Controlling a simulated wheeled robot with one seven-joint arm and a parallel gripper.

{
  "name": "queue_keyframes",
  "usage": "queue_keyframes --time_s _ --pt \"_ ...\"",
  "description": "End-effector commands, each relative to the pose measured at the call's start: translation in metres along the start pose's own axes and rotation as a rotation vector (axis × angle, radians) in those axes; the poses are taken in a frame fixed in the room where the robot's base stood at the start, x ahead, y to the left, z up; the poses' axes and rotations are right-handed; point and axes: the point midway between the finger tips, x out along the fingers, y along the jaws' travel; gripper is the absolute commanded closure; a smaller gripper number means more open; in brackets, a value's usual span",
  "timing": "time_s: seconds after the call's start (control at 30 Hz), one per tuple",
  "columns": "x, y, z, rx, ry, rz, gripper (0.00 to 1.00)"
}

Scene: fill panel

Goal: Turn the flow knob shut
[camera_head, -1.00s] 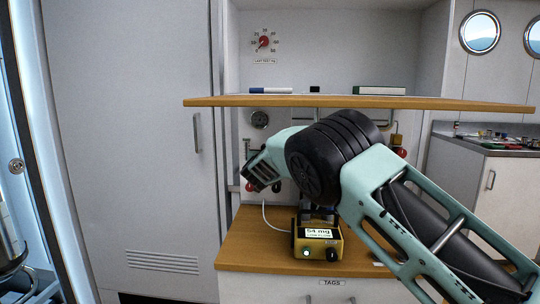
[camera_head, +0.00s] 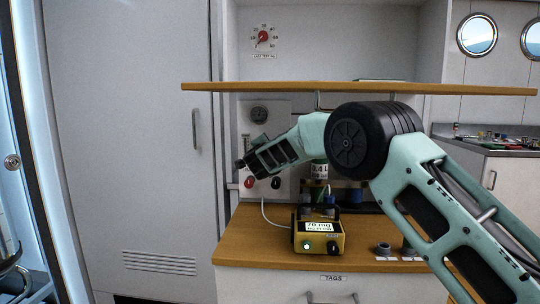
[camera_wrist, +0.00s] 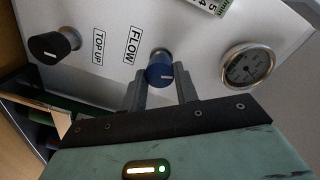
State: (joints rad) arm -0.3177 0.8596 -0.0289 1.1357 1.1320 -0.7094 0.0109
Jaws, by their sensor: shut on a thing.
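The flow knob (camera_wrist: 160,68) is blue with a white pointer line. It stands out from the white panel beside the printed FLOW label (camera_wrist: 133,46) in the wrist view. My gripper (camera_wrist: 161,84) is shut on this knob, one finger on each side of it. In the head view my gripper (camera_head: 243,164) reaches left to the panel under the shelf and hides the knob. A round gauge (camera_wrist: 247,65) sits on the panel to the right of the knob, and part of a flow scale (camera_wrist: 214,5) shows at the top.
A black TOP UP knob (camera_wrist: 54,45) is left of the flow knob. A wooden shelf (camera_head: 340,89) overhangs my arm. A yellow meter (camera_head: 319,240) reading 70 mg stands on the wooden counter (camera_head: 270,258). A small grey-blue fitting (camera_head: 383,249) stands right of it.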

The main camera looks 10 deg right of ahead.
Motion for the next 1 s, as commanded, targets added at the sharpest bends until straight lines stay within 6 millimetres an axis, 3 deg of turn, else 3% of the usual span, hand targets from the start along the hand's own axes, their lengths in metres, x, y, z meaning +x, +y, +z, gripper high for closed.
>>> queue_keyframes --time_s 0.4,1.0 --pt "-0.0002 0.0014 0.0004 0.277 -0.014 -0.004 0.93" --pt "-0.0001 0.0005 -0.0005 0.36 -0.018 -0.004 0.93"
